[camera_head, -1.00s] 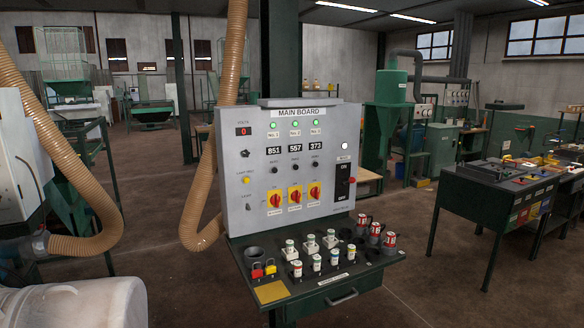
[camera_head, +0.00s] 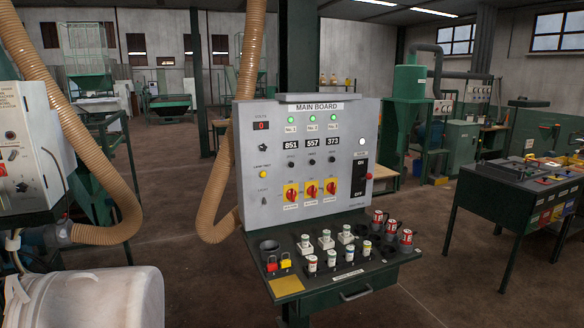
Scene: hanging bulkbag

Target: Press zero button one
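The grey main board (camera_head: 350,130) stands upright near the middle of the head view. Its displays read 851 (camera_head: 291,145), 557 and 373. Under each display is a small dark button: the left one (camera_head: 292,165), the middle one (camera_head: 312,162) and the right one (camera_head: 332,160). Their labels are too small to read. Three green lamps sit above the displays, marked No. 1 (camera_head: 291,119), No. 2 and No. 3. Neither of my grippers is in view, and nothing covers the board's face.
Below the board, a green-edged desk (camera_head: 350,283) holds padlocks, several white-and-green cylinders and red cylinders. A tan hose (camera_head: 222,195) hangs left of the board. A white container (camera_head: 95,300) stands front left. A dark table (camera_head: 490,205) stands right. Floor between is open.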

